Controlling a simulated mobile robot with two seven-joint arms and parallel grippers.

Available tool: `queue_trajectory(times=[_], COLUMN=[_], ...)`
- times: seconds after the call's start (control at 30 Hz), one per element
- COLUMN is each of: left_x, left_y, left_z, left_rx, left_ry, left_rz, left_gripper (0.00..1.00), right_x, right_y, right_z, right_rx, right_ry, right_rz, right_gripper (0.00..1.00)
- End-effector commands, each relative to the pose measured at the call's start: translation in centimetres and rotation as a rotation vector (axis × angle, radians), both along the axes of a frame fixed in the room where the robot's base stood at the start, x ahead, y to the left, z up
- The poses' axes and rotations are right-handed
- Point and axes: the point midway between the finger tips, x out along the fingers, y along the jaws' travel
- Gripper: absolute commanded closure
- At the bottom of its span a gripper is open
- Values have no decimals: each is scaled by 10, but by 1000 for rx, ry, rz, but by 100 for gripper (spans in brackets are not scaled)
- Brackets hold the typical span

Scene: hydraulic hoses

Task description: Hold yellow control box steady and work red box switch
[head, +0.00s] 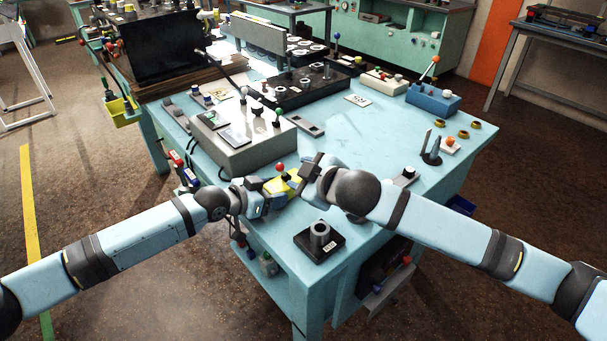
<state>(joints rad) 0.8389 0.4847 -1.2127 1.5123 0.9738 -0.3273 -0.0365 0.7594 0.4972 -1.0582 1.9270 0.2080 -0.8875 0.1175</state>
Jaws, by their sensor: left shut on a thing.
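The yellow control box (294,180) sits near the front edge of the light-blue table, partly hidden between my two grippers. A red ball knob (280,168) stands up at its back left. My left gripper (272,194) is shut on the yellow box from the left. My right gripper (312,175) is close against the box's right side. Its dark wrist and fingers hide its jaw gap, and I cannot tell whether it touches the box. No separate red box switch shows clearly.
A grey control box (243,150) with levers stands behind left. A black block with a metal ring (319,242) sits at the front corner. A blue lever box (433,98) stands at the back right. The table's middle right (370,135) is clear.

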Motion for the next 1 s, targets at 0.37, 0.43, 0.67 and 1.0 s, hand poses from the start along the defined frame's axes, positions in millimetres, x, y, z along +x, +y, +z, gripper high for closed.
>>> queue_trajectory(times=[0.37, 0.43, 0.67, 1.0], left_x=[0, 0, -1, -34], left_y=[0, 0, 2, 48], left_z=[0, 0, 1, 24], left_rx=[0, 0, 0, 1], left_ry=[0, 0, 0, -1], left_rz=[0, 0, 0, 1], left_gripper=[12, 12, 12, 12], right_x=[0, 0, 0, 0], right_y=[0, 0, 0, 0], right_z=[0, 0, 0, 0], right_rx=[0, 0, 0, 0], right_ry=[0, 0, 0, 0], right_rz=[0, 0, 0, 0], right_gripper=[52, 52, 52, 52])
